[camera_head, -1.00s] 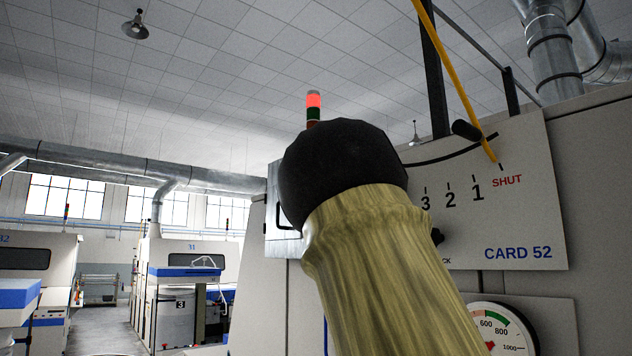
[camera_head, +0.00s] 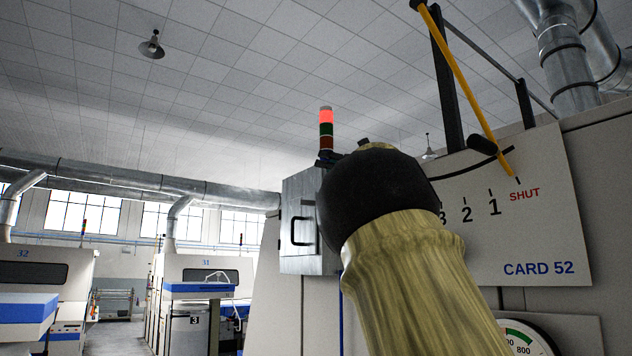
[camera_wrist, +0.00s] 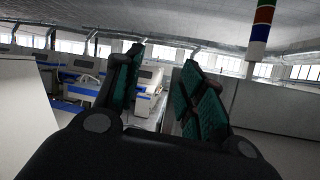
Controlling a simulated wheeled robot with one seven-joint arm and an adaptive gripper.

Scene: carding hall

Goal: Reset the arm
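My gripper (camera_wrist: 162,88) shows in the wrist view with its two green-padded fingers spread apart and nothing between them. In the head view my arm, in a pale yellowish sleeve with a black rounded joint, rises from the bottom right across the front of the machine marked CARD 52 (camera_head: 540,235). My gripper's fingers cannot be made out there. Beyond the fingers in the wrist view are open hall and distant machines.
A yellow lever (camera_head: 467,85) on the CARD 52 panel points at SHUT. A signal tower (camera_head: 326,128) glows red above a grey box (camera_head: 302,225); it also shows in the wrist view (camera_wrist: 262,28). Machine 31 (camera_head: 205,275) stands beyond an aisle (camera_head: 118,338) at left.

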